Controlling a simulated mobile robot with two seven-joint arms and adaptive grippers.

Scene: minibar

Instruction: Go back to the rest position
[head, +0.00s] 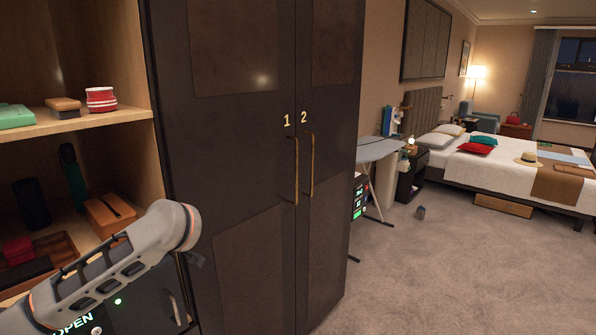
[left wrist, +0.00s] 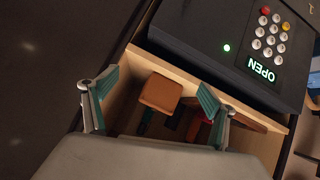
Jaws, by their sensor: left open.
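My left gripper (left wrist: 155,98) is open in the left wrist view, with its two teal-padded fingers spread wide and nothing between them. Beyond the fingers is a wooden compartment (left wrist: 130,75) holding an orange-brown box (left wrist: 161,92) and some darker items. A dark safe (left wrist: 215,40) with a keypad and a lit "OPEN" sign borders that compartment. In the head view my left arm reaches in from the lower left, in front of the shelves; its fingers cannot be made out there. My right gripper is in neither view.
Wooden shelves (head: 75,125) at left hold a red-and-white round tin (head: 101,99), a brown box (head: 63,107) and a green case (head: 15,116). Tall dark wardrobe doors (head: 240,150), marked 1 and 2, are shut beside my arm. Open carpet (head: 450,270) lies at right, before a bed (head: 505,175).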

